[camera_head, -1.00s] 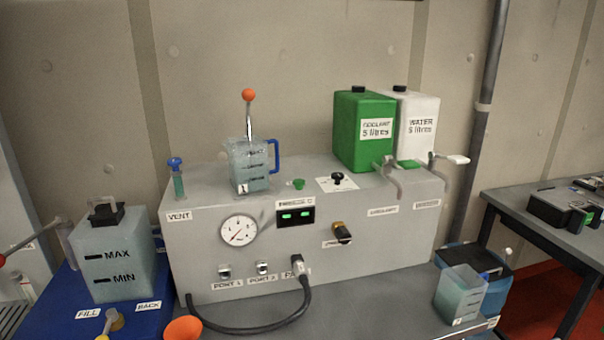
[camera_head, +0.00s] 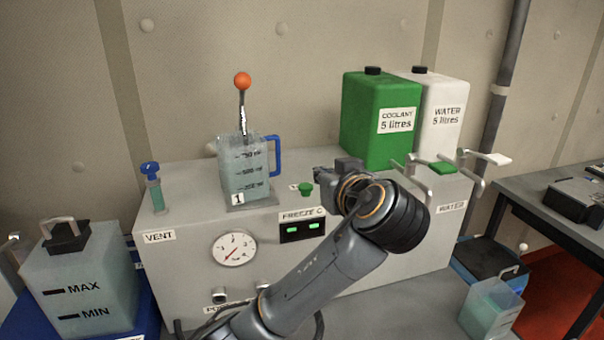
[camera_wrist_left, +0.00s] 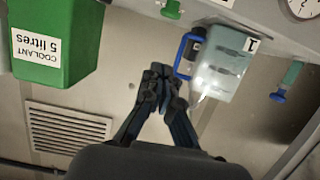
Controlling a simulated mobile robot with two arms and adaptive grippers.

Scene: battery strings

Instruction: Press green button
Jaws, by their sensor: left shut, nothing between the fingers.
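The green button (camera_head: 305,189) is a small round cap on top of the grey machine, behind the display marked FREEZE C. My left gripper (camera_head: 322,178) is just right of the button in the head view, shut and empty, with a small gap in the picture. In the left wrist view, which is upside down, the shut fingers (camera_wrist_left: 160,75) show against the wall and the green button (camera_wrist_left: 172,9) is at the top edge. My left wrist hides part of the machine's front and top. My right gripper is not in view.
A measuring jug (camera_head: 241,170) with a blue handle stands left of the button, with an orange-knobbed lever (camera_head: 242,90) behind. The green coolant canister (camera_head: 368,140) and white water canister (camera_head: 445,130) stand right, with taps in front. A pressure gauge (camera_head: 234,249) is on the front.

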